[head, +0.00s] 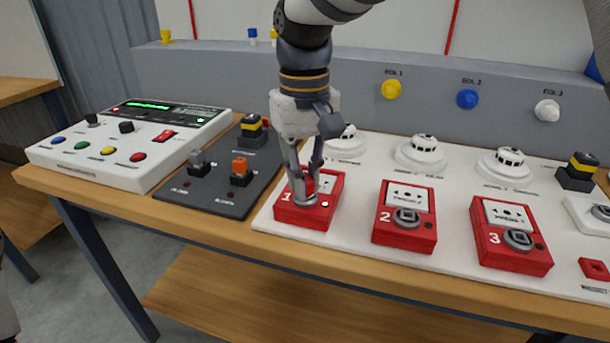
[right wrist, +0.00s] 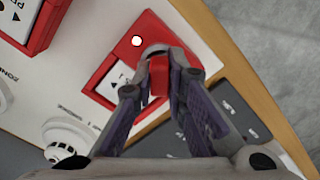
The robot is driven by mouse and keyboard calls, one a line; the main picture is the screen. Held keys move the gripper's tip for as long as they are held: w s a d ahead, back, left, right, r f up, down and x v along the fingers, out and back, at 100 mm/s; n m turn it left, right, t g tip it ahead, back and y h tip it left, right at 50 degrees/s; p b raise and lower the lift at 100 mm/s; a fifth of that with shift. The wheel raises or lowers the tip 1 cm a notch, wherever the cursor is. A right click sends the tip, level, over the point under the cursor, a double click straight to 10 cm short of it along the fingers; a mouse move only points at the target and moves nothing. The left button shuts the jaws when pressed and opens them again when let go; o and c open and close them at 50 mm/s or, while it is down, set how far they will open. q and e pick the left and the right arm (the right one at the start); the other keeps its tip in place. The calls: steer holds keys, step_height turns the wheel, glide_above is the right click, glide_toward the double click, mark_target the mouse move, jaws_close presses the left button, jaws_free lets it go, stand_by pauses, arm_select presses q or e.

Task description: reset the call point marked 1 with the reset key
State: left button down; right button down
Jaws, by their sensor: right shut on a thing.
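The call point marked 1 (head: 290,212) is a red box on the white board, with a small white light lit on its face. It also shows in the right wrist view (right wrist: 103,75). My right gripper (head: 308,190) is over its round grey key socket, fingers pointing down. In the right wrist view the gripper (right wrist: 160,88) is shut on a red piece, which looks like the reset key (right wrist: 158,76). The key is at the socket; how deep it sits, or whether it is turned, I cannot tell. My left gripper is not in view.
Call points 2 (head: 403,234) and 3 (head: 510,252) stand to the right, with white detectors (head: 421,155) behind. A dark switch panel (head: 220,205) and a white control panel (head: 130,145) lie to the left. A red square piece (head: 594,268) is at far right.

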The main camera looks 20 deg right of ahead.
steer(key=shift+m, duration=2.3)
steer(key=n, duration=1.1)
steer(key=shift+n, duration=0.4)
steer(key=shift+r, duration=2.5)
